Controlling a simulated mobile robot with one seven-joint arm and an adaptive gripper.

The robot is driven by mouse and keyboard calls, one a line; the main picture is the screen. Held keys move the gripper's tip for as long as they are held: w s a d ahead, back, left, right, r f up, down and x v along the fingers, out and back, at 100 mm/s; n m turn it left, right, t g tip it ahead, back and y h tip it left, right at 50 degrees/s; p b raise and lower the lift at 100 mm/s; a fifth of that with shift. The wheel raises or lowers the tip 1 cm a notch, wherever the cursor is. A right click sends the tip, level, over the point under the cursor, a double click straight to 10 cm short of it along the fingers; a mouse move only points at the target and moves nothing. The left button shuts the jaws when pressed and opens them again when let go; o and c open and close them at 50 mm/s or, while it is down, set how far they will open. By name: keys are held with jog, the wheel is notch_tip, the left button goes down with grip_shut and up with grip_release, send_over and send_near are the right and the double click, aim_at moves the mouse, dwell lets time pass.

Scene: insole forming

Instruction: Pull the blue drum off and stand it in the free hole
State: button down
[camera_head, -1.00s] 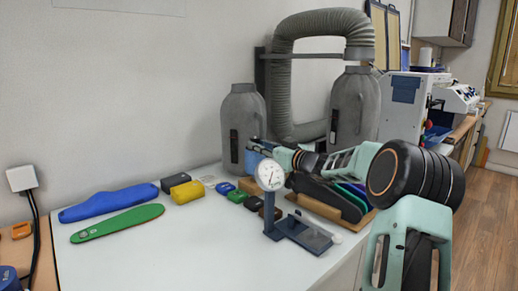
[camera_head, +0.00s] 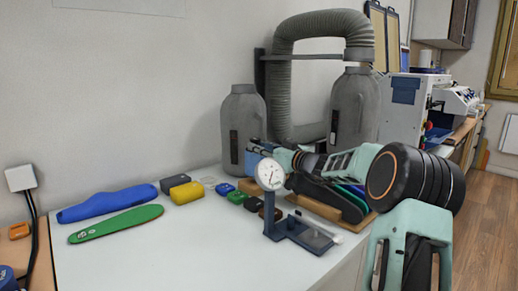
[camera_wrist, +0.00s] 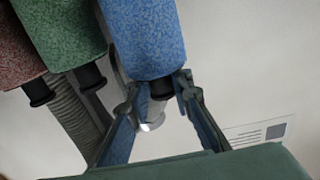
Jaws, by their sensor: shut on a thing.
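The blue drum (camera_wrist: 146,35) is speckled and has a dark collar at its near end in the wrist view. My gripper (camera_wrist: 160,86) is shut on it at that collar, one finger on each side. In the head view my gripper (camera_head: 262,146) reaches left behind the dial gauge, in front of the grey bottles. A small blue patch shows there, but the drum is mostly hidden. A green drum (camera_wrist: 60,30) and a red drum (camera_wrist: 18,50) with similar dark ends are left of the blue one. I cannot make out the free hole.
The dial gauge (camera_head: 270,174) stands close below my gripper. Two grey bottles (camera_head: 242,125) and a ribbed hose (camera_head: 292,85) stand behind. Insoles in a rack (camera_head: 325,205) sit under my arm.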

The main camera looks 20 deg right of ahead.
aim_at(262, 157)
jog(key=shift+f+b, duration=1.5)
jog(key=shift+b, duration=2.25)
dwell(0.3)
dwell(0.4)
jog(key=c, duration=1.7)
grip_release()
jog(key=shift+o, duration=0.5)
jog(key=shift+o, duration=1)
jog(key=shift+s+d+r, duration=0.1)
jog(key=shift+s+r, duration=0.1)
jog(key=shift+r, duration=1.3)
jog(key=shift+s+r, duration=0.15)
jog(key=shift+r, duration=1.35)
